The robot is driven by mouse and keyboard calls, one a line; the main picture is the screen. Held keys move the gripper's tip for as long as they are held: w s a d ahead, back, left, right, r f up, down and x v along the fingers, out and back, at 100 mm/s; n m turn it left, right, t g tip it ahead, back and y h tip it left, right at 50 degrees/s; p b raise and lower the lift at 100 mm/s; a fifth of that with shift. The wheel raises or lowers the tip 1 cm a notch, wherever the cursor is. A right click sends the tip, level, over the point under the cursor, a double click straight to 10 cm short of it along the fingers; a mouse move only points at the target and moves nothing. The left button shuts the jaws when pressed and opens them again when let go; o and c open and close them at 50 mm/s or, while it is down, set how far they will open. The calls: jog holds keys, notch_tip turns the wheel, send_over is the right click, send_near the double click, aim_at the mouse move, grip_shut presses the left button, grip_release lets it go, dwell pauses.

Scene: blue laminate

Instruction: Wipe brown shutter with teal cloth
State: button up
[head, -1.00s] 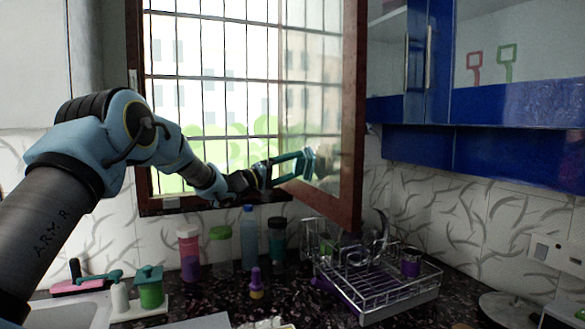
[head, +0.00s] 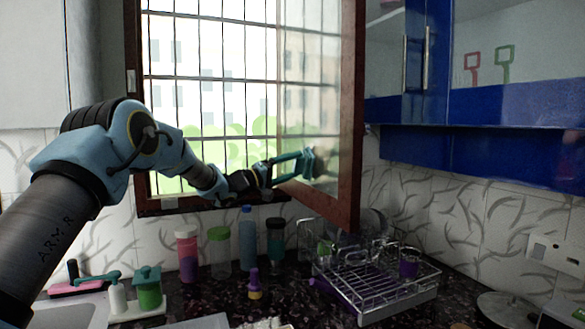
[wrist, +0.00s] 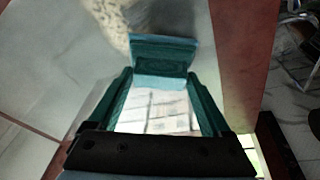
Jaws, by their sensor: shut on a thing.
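The brown shutter (head: 352,120) is a brown-framed glass pane standing open at the right of the window; its frame also shows in the wrist view (wrist: 243,55). My gripper (head: 308,163) reaches to the lower part of its glass. In the wrist view my gripper (wrist: 164,68) has its teal fingers around the teal cloth (wrist: 163,50), which looks like a small folded pad at the fingertips. The cloth is at the glass; whether it touches is hard to tell. A pale, mottled patch (wrist: 150,14) shows on the pane just beyond the cloth.
A wire dish rack (head: 375,285) stands on the dark counter below the shutter. Several bottles and jars, including a blue bottle (head: 248,240), line the wall under the window. Blue cabinets (head: 480,155) hang at the right. Window bars (head: 205,75) lie behind my arm.

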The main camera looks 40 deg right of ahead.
jog(key=shift+s, duration=0.1)
notch_tip(320, 180, up, 3)
jog(key=shift+s+f, duration=0.1)
dwell(0.4)
dwell(0.3)
jog(key=shift+s+a+b, duration=0.3)
jog(key=shift+s, duration=0.2)
